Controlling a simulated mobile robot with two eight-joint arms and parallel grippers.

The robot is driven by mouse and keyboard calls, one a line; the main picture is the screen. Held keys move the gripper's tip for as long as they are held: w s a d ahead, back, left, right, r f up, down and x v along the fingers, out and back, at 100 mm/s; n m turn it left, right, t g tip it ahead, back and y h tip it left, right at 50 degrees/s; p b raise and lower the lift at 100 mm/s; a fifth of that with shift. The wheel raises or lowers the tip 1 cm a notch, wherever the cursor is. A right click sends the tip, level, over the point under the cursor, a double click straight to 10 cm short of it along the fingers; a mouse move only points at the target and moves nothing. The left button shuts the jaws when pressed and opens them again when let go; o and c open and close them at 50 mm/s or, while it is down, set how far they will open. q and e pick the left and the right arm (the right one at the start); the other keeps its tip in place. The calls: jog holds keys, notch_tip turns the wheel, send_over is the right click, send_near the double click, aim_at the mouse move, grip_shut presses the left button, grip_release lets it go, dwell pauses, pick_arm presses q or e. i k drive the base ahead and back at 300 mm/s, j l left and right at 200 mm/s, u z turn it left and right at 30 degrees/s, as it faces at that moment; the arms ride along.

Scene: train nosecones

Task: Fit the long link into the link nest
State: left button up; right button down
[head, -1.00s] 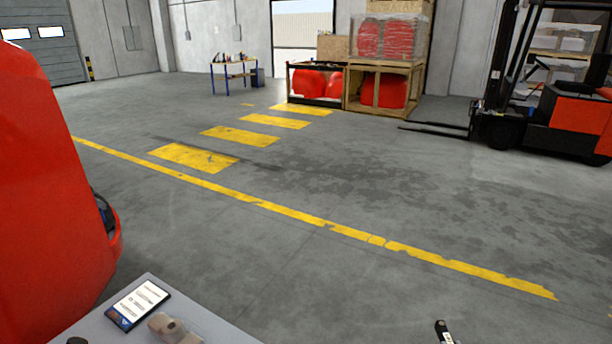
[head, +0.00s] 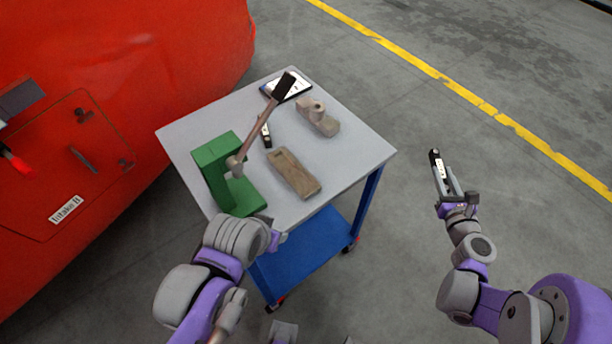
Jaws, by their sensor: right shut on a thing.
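My right gripper (head: 458,199) is shut on a slim dark and pale piece (head: 438,168), which looks like the long link. It points up and away, over the floor to the right of the table. A tan block with a long recess (head: 295,172), which looks like the link nest, lies near the table's front right edge. Its recess looks empty. My left arm reaches the table's front left corner; its gripper fingers do not show.
The grey table (head: 352,150) has a blue lower shelf (head: 312,255). On it are a green stand (head: 215,170), a long-handled tool (head: 262,125) leaning across, a small dark and pale piece (head: 267,136), a tan stepped block (head: 318,117) and a tablet (head: 300,87). A red nosecone (head: 120,60) stands left.

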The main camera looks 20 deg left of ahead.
aim_at(293, 172)
jog(key=k+j+u, duration=0.2)
jog(key=u, duration=0.15)
jog(key=k+j+u, duration=0.15)
jog(key=j+u, duration=0.25)
jog(key=i+j+u, duration=0.1)
jog(key=j, duration=0.25)
jog(key=i+j+u, duration=0.15)
jog(key=i+j, duration=0.1)
jog(key=j, duration=0.1)
